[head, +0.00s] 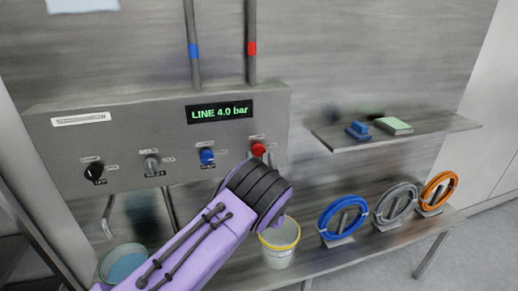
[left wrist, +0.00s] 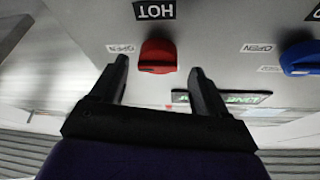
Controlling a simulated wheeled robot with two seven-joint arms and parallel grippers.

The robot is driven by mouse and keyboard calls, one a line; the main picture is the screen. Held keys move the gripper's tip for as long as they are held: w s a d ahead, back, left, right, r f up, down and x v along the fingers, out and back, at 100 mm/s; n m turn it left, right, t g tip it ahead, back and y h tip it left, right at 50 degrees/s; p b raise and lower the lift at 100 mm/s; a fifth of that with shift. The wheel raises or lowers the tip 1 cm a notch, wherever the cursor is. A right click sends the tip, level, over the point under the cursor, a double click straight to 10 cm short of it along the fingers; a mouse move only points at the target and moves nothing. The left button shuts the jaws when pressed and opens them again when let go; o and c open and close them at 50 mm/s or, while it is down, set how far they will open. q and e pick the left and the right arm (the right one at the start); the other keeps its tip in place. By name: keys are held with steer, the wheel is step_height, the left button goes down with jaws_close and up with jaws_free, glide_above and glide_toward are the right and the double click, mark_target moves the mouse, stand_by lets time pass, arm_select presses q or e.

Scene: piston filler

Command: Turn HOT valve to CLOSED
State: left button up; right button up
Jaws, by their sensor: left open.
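The red HOT valve knob (head: 259,149) is at the right end of the panel's row of controls in the head view. In the left wrist view the red knob (left wrist: 157,56) sits just under the upside-down HOT label (left wrist: 155,11). My left gripper (left wrist: 163,72) is open, with one finger on each side of the knob's near end. I cannot tell whether the fingers touch it. In the head view my purple left arm rises to the panel and its fingers are mostly hidden by the wrist. My right gripper is not in view.
A blue knob (head: 207,156) is left of the red one on the grey panel (head: 150,110). The display (head: 219,113) reads LINE 4.0 bar. A bucket (head: 279,243) and several coloured hose coils (head: 343,218) stand on the lower shelf. An upper shelf (head: 430,133) holds small items.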

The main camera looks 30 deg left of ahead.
mark_target(258, 150)
arm_select(q)
steer(key=x, duration=0.2)
steer(key=shift+w+a+f+p, duration=0.1)
steer(key=shift+w+a+p, duration=0.05)
steer(key=shift+w+p, duration=0.2)
